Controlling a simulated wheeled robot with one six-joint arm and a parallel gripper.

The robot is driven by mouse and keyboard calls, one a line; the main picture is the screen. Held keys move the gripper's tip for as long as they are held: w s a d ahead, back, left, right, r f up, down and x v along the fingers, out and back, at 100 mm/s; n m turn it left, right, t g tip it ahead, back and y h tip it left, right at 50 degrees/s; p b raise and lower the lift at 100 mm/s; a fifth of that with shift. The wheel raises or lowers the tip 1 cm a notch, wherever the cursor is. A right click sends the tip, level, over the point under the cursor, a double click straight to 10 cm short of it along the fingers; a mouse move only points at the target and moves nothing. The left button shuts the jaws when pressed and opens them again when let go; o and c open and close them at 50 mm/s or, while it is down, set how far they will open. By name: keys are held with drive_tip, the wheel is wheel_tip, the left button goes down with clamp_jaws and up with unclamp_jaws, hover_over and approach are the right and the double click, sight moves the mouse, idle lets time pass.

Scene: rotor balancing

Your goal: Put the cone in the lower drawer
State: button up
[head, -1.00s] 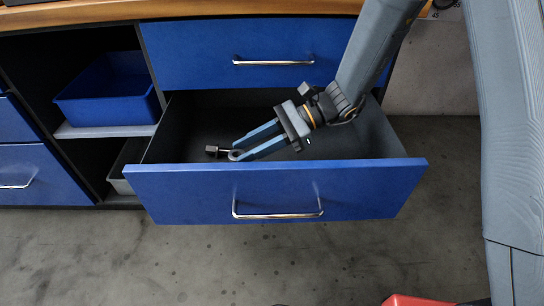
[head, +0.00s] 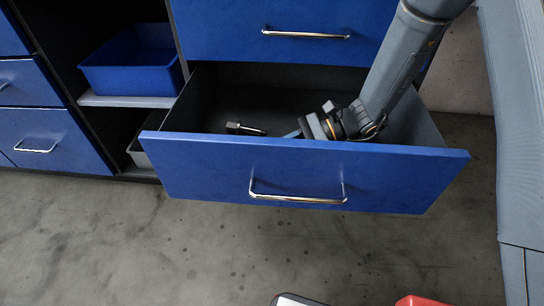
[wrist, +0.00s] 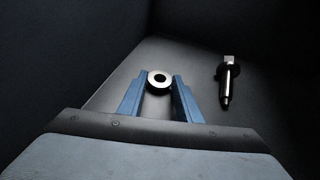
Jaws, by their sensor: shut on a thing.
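The lower drawer (head: 310,175) is pulled open, its blue front facing me. My gripper (wrist: 160,80) reaches down inside it, in the right half. In the wrist view its two blue fingers are shut on a small round metal piece with a dark central hole, seen end-on, which I take to be the cone (wrist: 160,87). In the head view the drawer front hides the fingertips and the cone. I cannot tell whether the cone touches the drawer floor.
A dark metal stepped pin (head: 246,129) lies in the drawer left of my gripper; it also shows in the wrist view (wrist: 228,82). The closed upper drawer (head: 290,30) is above. A blue bin (head: 130,75) sits on the shelf at left.

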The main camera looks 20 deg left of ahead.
drive_tip(key=shift+f, duration=0.1)
drive_tip(key=o, duration=1.1)
drive_tip(key=shift+d+r, duration=0.1)
drive_tip(key=shift+r, duration=0.1)
drive_tip(key=p+v, duration=0.2)
drive_tip(key=v, duration=0.5)
drive_tip(key=shift+d+r, duration=0.1)
drive_tip(key=shift+d, duration=0.05)
